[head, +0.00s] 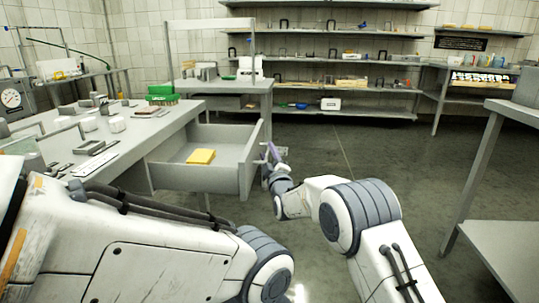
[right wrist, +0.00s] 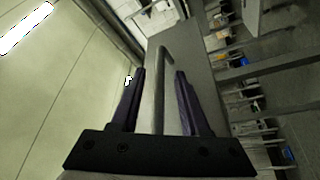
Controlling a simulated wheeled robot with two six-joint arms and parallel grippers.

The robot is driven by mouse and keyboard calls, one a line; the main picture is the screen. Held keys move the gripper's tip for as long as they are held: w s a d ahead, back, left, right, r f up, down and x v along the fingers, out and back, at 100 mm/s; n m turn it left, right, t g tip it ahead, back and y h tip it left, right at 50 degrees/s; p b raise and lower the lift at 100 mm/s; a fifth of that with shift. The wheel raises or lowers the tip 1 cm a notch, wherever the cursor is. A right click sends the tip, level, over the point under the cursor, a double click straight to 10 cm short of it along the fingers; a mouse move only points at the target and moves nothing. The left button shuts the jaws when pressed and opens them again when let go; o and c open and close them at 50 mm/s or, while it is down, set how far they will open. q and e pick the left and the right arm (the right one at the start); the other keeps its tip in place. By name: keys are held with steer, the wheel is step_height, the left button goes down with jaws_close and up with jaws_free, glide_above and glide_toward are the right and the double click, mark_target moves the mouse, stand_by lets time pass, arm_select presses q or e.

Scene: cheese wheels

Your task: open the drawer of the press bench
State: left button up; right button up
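The grey drawer (head: 195,178) of the press bench (head: 150,128) stands pulled out to the right, its inside visible from above. A yellow block (head: 201,156) lies on its floor. My right gripper (head: 271,153) is at the outer face of the drawer front. In the right wrist view its two dark fingers (right wrist: 160,105) stand apart on either side of the grey bar handle (right wrist: 160,85), with a gap on both sides. The drawer front (right wrist: 190,55) shows behind the handle. My left arm crosses the lower left, but its gripper is out of view.
Shelves (head: 335,60) line the back wall. A grey table (head: 500,115) stands at the right. The floor (head: 375,150) between drawer and table is clear.

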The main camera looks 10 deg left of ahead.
steer(key=p+v, duration=0.2)
steer(key=v, duration=0.8)
steer(key=shift+s, duration=0.2)
stand_by(0.3)
steer(key=s+d+f+m+g+h, duration=0.1)
steer(key=s+f+m+g+h, duration=0.15)
steer(key=s+g, duration=0.45)
steer(key=s+d+f+m+g+h, duration=0.1)
steer(key=s+d+m+g, duration=0.2)
steer(key=s, duration=0.9)
steer(key=s+d+f+m+g+h, duration=0.15)
steer(key=s+d+g, duration=0.35)
steer(key=s, duration=0.7)
steer(key=s+d+f+m+g+h, duration=0.1)
steer(key=s+d+m+g+h, duration=0.15)
steer(key=s+d, duration=0.7)
steer(key=s+a+r+p, duration=0.1)
steer(key=r+p, duration=1.7)
steer(key=s+a+r+p, duration=0.1)
steer(key=s+r+p, duration=0.1)
steer(key=r+p, duration=1.6)
steer(key=shift+s+g, duration=0.15)
steer(key=shift+g, duration=0.3)
